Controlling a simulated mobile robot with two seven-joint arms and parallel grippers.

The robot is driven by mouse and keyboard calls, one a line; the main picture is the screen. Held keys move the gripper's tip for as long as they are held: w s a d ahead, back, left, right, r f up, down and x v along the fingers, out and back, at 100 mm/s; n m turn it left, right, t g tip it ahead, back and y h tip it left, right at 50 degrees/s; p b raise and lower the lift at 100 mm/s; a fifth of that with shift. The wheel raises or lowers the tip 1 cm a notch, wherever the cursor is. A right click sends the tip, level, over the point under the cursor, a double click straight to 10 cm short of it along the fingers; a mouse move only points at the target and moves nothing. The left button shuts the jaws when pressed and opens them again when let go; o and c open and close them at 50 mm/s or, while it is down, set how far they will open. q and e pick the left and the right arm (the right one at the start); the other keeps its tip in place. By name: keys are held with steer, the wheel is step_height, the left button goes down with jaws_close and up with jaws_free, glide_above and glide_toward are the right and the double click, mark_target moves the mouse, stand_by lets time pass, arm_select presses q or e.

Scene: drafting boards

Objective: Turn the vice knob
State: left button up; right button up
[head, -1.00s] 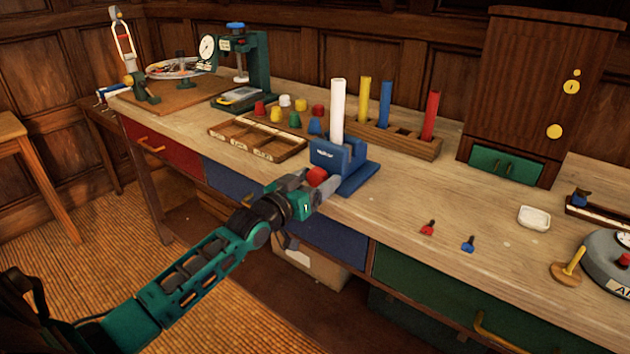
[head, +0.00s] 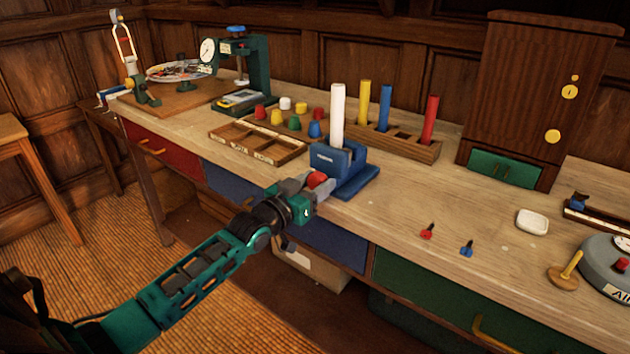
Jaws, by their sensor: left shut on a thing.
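The blue vice (head: 352,176) stands at the front edge of the workbench, with a white cylinder (head: 337,112) upright in it. Its red knob (head: 317,179) is on the front side, partly hidden by my gripper. My left gripper (head: 314,187) is shut on the red knob, reaching in from the lower left. My right gripper is not in view.
A divided wooden tray (head: 285,155) and several coloured pieces lie left of the vice. A wooden rack (head: 425,149) with yellow, blue and red cylinders stands behind it. Small red (head: 427,232) and blue (head: 467,249) pieces lie to the right. A drill-press-like device (head: 256,58) stands at the back left.

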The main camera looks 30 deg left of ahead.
arm_select(q)
steer(key=o, duration=1)
steer(key=shift+f, duration=0.1)
steer(key=shift+o, duration=0.2)
steer(key=s+a+p, duration=0.1)
steer(key=s, duration=1.2)
